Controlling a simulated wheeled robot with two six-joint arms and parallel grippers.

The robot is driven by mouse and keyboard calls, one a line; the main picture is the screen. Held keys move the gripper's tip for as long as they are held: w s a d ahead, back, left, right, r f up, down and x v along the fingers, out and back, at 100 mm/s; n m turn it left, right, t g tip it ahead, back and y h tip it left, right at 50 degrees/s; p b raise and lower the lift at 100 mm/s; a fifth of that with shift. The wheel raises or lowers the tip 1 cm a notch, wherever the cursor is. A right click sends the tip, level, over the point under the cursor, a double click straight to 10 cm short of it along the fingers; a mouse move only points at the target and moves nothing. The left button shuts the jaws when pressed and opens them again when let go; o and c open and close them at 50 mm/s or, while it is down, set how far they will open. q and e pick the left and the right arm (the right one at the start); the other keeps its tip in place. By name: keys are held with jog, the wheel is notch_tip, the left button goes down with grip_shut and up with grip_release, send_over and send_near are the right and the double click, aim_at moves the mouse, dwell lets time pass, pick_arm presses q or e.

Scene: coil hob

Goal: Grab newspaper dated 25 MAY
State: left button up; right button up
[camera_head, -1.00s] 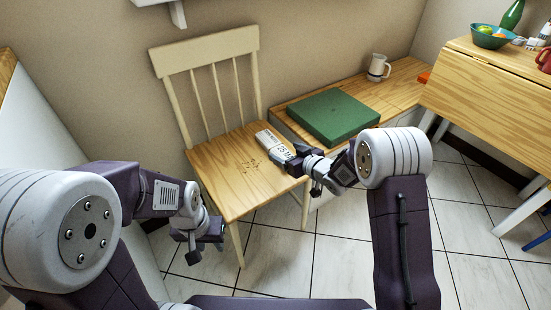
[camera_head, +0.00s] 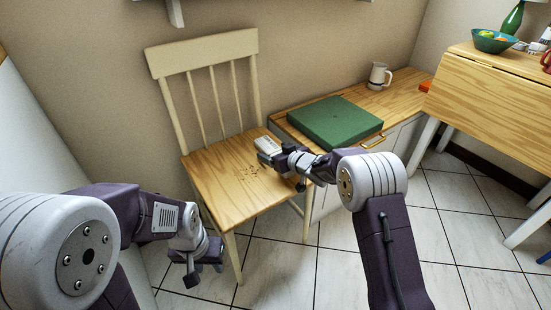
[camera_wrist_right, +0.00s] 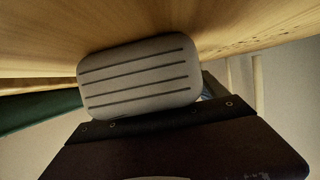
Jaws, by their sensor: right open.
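In the right wrist view, a grey ridged pad (camera_wrist_right: 140,78) fills the middle, close beneath wood; no print shows there. My left gripper (camera_head: 193,265) hangs low in front of the chair, away from the newspaper; its finger gap is unclear.
Dark crumbs (camera_head: 248,169) lie on the seat. A green box (camera_head: 335,120) sits on the wooden bench (camera_head: 395,95) to the right, with a white mug (camera_head: 379,75) behind it. A wooden table (camera_head: 490,90) with a bowl (camera_head: 494,41) stands at the far right. The tiled floor between is clear.

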aim_at(278, 149)
jog(key=c, duration=1.6)
jog(key=shift+o, duration=0.2)
jog(key=r+p, duration=0.4)
jog(key=d+r+p, duration=0.1)
jog(key=r+p, duration=0.1)
jog(key=shift+w, duration=0.35)
jog(key=w+d+r+p, duration=0.5)
jog(key=w+d+p, duration=0.1)
jog(key=d+p, duration=0.2)
jog(key=shift+w, duration=0.3)
